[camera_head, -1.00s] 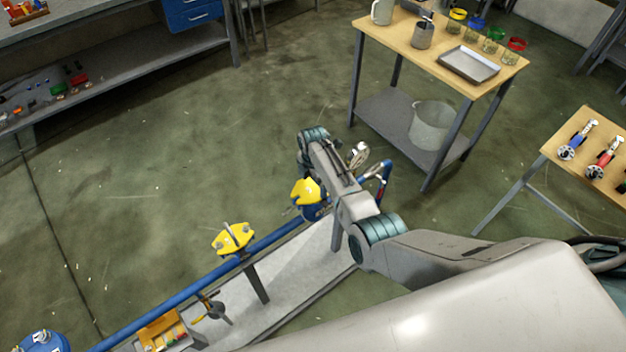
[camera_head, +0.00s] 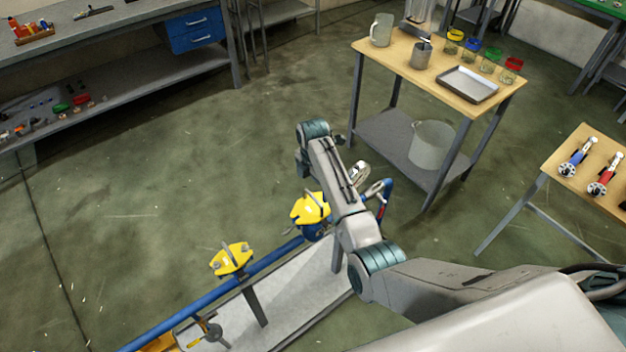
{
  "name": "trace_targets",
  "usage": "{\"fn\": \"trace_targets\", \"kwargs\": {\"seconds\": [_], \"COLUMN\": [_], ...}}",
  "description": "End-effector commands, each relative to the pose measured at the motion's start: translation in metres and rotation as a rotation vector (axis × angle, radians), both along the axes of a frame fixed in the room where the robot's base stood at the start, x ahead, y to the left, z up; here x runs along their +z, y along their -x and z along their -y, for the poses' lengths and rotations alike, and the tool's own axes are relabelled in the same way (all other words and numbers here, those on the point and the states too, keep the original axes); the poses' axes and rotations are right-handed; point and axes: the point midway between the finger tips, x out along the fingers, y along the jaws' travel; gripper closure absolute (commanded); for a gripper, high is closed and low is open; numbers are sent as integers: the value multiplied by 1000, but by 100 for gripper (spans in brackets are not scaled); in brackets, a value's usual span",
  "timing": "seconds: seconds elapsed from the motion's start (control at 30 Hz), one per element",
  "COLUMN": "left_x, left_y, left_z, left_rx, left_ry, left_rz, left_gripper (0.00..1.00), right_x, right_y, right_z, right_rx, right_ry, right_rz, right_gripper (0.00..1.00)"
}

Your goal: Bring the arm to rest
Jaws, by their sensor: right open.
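My right arm comes in from the lower right and is folded. A pale link rises from a teal-banded joint to a second teal-banded joint at the top. My right gripper (camera_head: 359,172) shows only in small part as pale metal beside the link; most of it is hidden behind the arm. It is open, and I see nothing held in it. It appears above the floor, near the blue pipe frame. My left gripper is not in view.
A wooden-topped table (camera_head: 405,62) holds a tray (camera_head: 467,84) and several jars; a bucket (camera_head: 432,146) is below. A smaller table (camera_head: 590,150) stands right. Floor at left is clear.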

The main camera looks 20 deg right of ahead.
Motion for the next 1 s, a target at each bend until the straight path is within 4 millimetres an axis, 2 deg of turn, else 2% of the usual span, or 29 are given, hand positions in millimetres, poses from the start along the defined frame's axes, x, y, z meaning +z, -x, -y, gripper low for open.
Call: {"fn": "trace_targets", "kwargs": {"seconds": [0.1,0.23,0.77,0.87,0.97,1.0], "left_x": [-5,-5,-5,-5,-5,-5], "left_y": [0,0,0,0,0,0], "left_z": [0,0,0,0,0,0], "left_rx": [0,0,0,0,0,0], "left_ry": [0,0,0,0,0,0], "left_rz": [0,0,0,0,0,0], "left_gripper": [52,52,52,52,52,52], "right_x": [13,19,19,11,-3,-10], "right_y": [-1,0,1,11,34,47], "right_z": [0,0,0,5,15,21], "right_rx": [0,0,-4,-54,-181,-252], "right_ry": [0,1,1,2,3,5], "right_rz": [4,1,1,6,25,36], "right_gripper": [0,0,0,0,0,0]}}
